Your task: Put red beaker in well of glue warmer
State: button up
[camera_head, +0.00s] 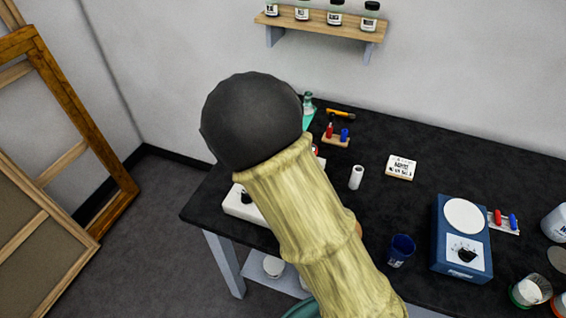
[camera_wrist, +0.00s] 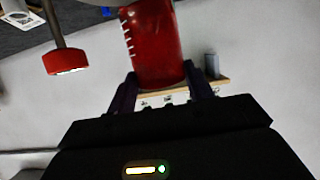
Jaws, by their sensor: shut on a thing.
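In the wrist view the red beaker (camera_wrist: 155,45), with white graduation marks, is held between the two dark fingers of my gripper (camera_wrist: 163,88). It looks clear of any surface, against the pale wall. In the head view my arm hides my gripper and the beaker. A low white unit with a black knob (camera_head: 234,209) stands at the left end of the black bench, mostly covered by my arm. It may be the glue warmer, but its well cannot be seen.
A blue device with a round white plate (camera_head: 463,215) stands at the right. A blue cup (camera_head: 400,250), white cylinder (camera_head: 356,177) and labelled block (camera_head: 400,167) stand on the bench. A wall shelf (camera_head: 320,19) holds jars. A red piece on a rod (camera_wrist: 66,62) is near the beaker.

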jog(key=shift+s, duration=0.1)
jog(key=shift+f, duration=3.1)
jog(key=shift+f, duration=1.85)
jog(key=shift+f, duration=0.2)
jog(key=o, duration=0.6)
jog(key=shift+o, duration=0.6)
